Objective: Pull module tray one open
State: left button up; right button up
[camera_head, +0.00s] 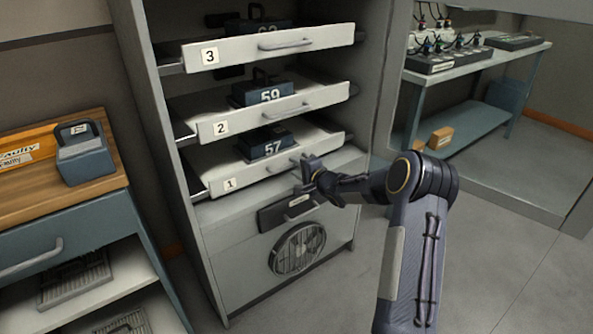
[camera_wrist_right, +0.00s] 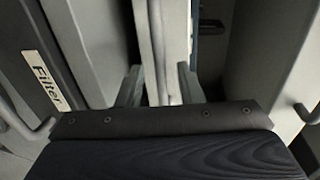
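Module tray one (camera_head: 215,178) is the lowest of three pale trays in the grey cabinet, marked "1". Its front stands out from the cabinet, and a dark module marked 57 (camera_head: 265,143) sits on it. A bar handle (camera_head: 268,171) runs along the front. My right gripper (camera_head: 308,163) is at the right end of this handle. In the right wrist view, its two grey fingers (camera_wrist_right: 158,85) stand apart on either side of a pale upright strip; whether they touch it is unclear. My left gripper is not in view.
Tray two (camera_head: 205,129) and tray three (camera_head: 195,56) are above, each carrying a module. A dark filter panel (camera_head: 290,211) and a round fan (camera_head: 297,249) are below. A wooden-topped cart (camera_head: 110,183) stands left, a workbench (camera_head: 465,62) right.

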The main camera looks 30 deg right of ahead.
jog(key=shift+w, duration=0.1)
grip_shut()
dwell(0.4)
